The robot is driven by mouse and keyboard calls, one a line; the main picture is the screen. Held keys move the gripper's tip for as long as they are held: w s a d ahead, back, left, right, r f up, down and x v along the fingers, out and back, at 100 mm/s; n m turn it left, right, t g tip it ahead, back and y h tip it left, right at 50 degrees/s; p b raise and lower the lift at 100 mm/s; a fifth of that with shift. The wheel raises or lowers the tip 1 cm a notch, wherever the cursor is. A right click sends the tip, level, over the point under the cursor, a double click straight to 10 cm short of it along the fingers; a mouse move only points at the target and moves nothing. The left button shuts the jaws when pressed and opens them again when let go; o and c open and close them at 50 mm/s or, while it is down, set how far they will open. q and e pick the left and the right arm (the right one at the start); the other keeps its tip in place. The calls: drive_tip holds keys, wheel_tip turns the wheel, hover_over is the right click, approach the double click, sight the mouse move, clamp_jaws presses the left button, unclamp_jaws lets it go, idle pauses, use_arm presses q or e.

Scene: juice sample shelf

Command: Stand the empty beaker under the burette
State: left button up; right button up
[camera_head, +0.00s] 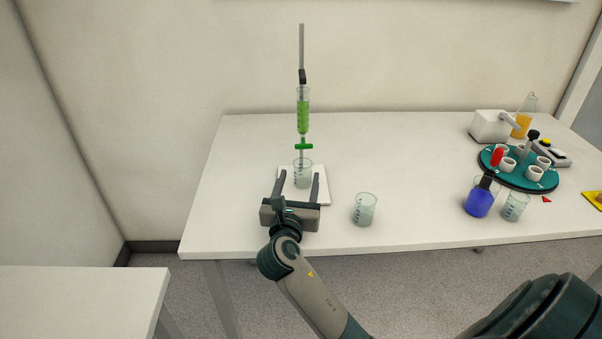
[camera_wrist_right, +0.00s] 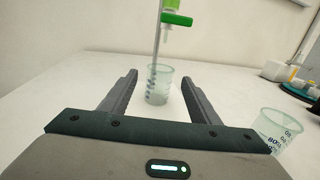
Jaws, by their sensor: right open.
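A clear beaker (camera_head: 303,180) stands upright on the white base plate (camera_head: 322,196), below the burette (camera_head: 303,108) with green liquid. It looks empty. The burette's green tap (camera_head: 304,147) sits just above the beaker's rim. My right gripper (camera_head: 298,176) is open, its fingers pointing toward the burette. In the right wrist view the beaker (camera_wrist_right: 157,90) appears between the fingertips, with a gap on both sides; its exact depth relative to the tips is hard to tell. My left gripper is not in view.
Another clear beaker (camera_head: 365,211) stands right of my gripper. Further right are a blue flask (camera_head: 480,199), another beaker (camera_head: 515,207), a teal tray (camera_head: 524,184) with several white cups and a white device (camera_head: 491,127). The table left of the burette is clear.

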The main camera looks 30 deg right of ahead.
drive_tip(key=shift+s+a, duration=0.3)
drive_tip(key=shift+s, duration=0.05)
